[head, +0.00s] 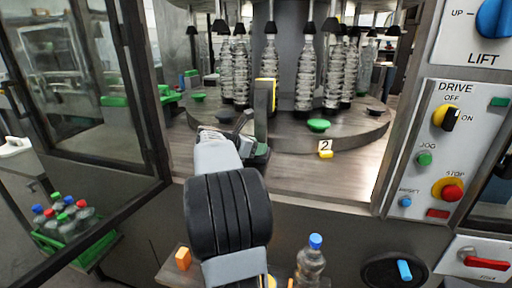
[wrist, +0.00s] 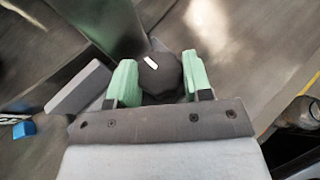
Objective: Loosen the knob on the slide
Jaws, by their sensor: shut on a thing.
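The knob (wrist: 160,80) is dark, round and lobed, with a white mark on top. In the wrist view it sits between the two green fingers of my gripper (wrist: 159,74), which is shut on it from both sides. In the head view my gripper (head: 246,140) reaches over the deck at the foot of a dark upright post (head: 261,118) with a yellow part (head: 267,91) near its top. My own arm hides the knob there. A grey block (wrist: 78,90), possibly part of the slide, lies left of the fingers in the wrist view.
Clear bottles (head: 305,75) stand on the round table (head: 340,130) behind the post. A "2" tag (head: 325,146) lies right of my gripper. The door frame (head: 140,90) is at the left, the control panel (head: 435,150) at the right.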

